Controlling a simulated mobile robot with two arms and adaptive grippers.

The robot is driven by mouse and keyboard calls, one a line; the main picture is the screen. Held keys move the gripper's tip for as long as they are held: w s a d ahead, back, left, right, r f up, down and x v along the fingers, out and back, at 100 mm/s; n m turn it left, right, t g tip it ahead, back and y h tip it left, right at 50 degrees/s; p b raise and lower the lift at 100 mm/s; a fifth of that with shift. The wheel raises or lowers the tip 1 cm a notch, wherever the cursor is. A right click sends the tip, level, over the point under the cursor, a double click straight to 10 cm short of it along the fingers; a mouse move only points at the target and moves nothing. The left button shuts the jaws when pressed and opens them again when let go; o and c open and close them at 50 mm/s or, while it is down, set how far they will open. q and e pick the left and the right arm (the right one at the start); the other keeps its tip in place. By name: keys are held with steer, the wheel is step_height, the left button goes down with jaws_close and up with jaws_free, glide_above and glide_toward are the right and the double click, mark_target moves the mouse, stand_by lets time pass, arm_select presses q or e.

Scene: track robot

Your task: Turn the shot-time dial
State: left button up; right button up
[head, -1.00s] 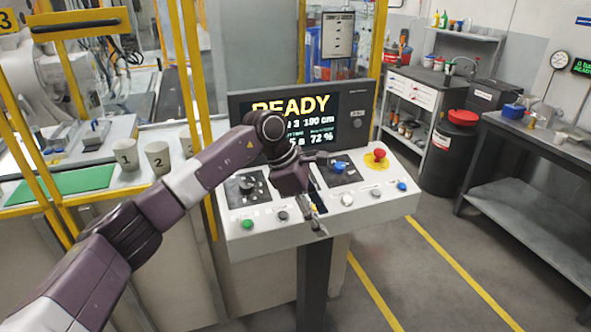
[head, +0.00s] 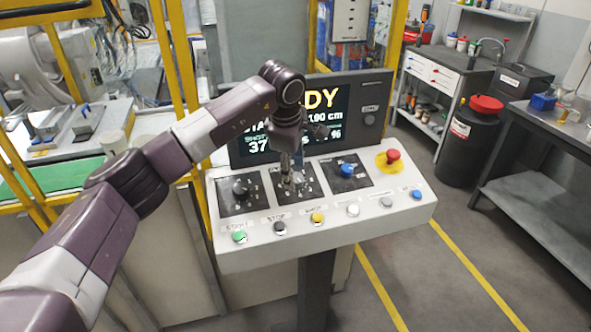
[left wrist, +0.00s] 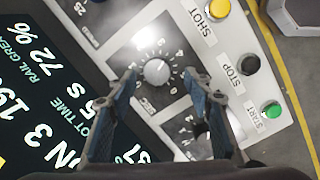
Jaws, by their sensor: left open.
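The control panel (head: 325,240) has three dials: a black one (head: 240,188) on the left, a grey one in the middle, and a blue one (head: 346,170) on the right. In the left wrist view the grey dial (left wrist: 157,71), ringed by numbers, lies between the two fingertips of my open left gripper (left wrist: 160,80). I cannot tell whether the fingers touch it. My right gripper is not in view.
A screen (head: 360,100) stands behind the dials, partly hidden by my left arm. A row of buttons, including a green one (head: 239,237) and a yellow one (head: 318,217), lines the front. A red emergency button (head: 392,155) is at the right.

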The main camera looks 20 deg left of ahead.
mark_target(296, 180)
arm_select(q)
steer(key=shift+w+x, duration=0.25)
steer(key=shift+x, duration=0.85)
steer(key=shift+f, duration=0.2)
steer(key=c, duration=1.2)
steer(key=shift+o, duration=0.2)
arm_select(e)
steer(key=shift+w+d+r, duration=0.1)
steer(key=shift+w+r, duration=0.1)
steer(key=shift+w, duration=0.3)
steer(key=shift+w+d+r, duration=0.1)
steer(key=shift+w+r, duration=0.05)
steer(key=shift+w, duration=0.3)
